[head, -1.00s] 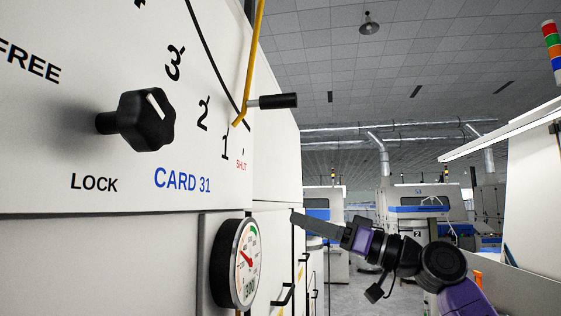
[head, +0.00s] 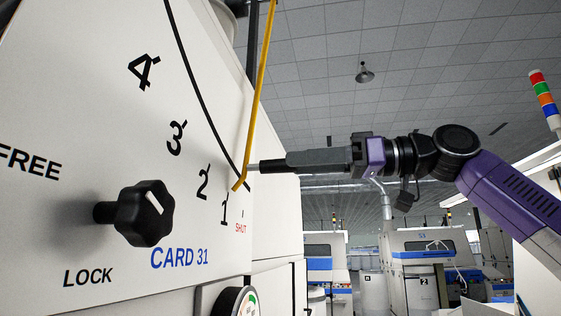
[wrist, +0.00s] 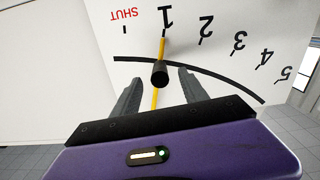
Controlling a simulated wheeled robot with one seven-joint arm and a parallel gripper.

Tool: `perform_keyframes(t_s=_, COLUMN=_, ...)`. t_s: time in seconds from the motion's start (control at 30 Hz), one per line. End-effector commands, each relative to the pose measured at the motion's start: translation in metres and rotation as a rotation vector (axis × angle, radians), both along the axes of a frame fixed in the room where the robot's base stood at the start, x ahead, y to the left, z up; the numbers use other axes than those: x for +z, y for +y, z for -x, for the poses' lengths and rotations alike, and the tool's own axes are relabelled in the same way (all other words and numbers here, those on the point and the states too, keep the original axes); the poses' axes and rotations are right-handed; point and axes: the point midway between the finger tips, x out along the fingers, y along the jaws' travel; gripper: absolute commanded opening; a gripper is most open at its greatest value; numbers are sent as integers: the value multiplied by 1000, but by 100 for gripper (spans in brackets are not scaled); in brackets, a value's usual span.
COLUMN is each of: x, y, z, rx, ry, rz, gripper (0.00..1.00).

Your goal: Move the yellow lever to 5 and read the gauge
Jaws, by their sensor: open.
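The yellow lever (head: 258,95) runs down the front of the machine in the head view, and its lower tip is by the 1. In the wrist view the lever's tip (wrist: 163,46) points at the 1. Its black round handle (wrist: 159,75) sticks out toward the wrist camera. My gripper (head: 288,161) is open at the handle. In the wrist view its two fingers (wrist: 158,84) stand on either side of the handle, with gaps showing. The gauge (head: 240,303) is cut off by the bottom edge of the head view, so its reading cannot be seen.
The scale reads SHUT, 1, 2, 3, 4, 5 along a black arc (wrist: 215,74). A black knob (head: 143,213) between FREE and LOCK juts from the panel at left. Other machines (head: 430,255) stand farther back. Open air lies right of the panel.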

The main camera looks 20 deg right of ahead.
Motion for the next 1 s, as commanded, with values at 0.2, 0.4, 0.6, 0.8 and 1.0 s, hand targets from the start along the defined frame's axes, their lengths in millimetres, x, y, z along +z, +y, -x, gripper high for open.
perform_keyframes(t_s=0.2, x=2, y=26, z=-18, rx=1, ry=-1, rz=2, gripper=51)
perform_keyframes(t_s=0.4, x=1, y=37, z=-26, rx=1, ry=-2, rz=1, gripper=51)
perform_keyframes(t_s=0.6, x=0, y=37, z=-26, rx=1, ry=-2, rz=0, gripper=51)
perform_keyframes(t_s=0.8, x=0, y=37, z=-26, rx=0, ry=-2, rz=0, gripper=24)
perform_keyframes(t_s=1.0, x=0, y=37, z=-26, rx=0, ry=-2, rz=0, gripper=0)
